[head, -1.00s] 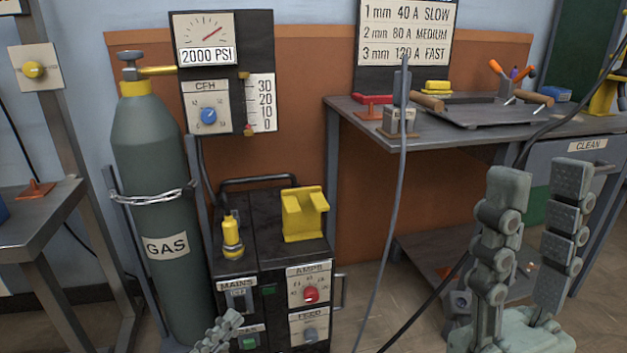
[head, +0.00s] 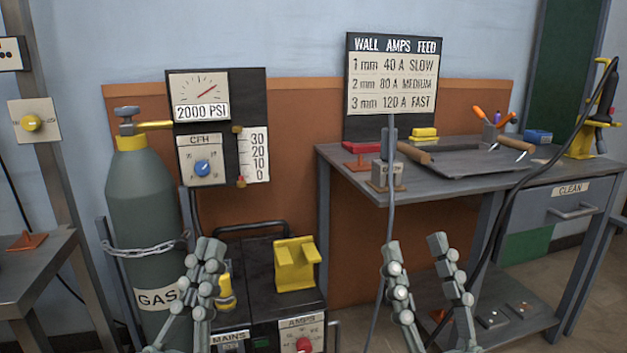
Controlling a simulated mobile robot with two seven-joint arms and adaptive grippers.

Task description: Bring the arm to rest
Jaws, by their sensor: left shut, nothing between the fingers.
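My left gripper (head: 208,252) is shut and empty. It points up in front of the gas cylinder (head: 147,210) and the left side of the dark welding machine (head: 258,252). It hides part of the GAS label and of the small yellow part on the machine. My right gripper (head: 415,248) is open, with its two fingers apart and nothing between them. The arms behind both grippers are mostly below the picture.
The right bench (head: 345,165) holds a dark tray (head: 470,163) with tools. A yellow holder (head: 295,265) stands on the machine. A dark cable (head: 512,205) runs down past the bench to near my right gripper. Another bench (head: 35,265) is at the left.

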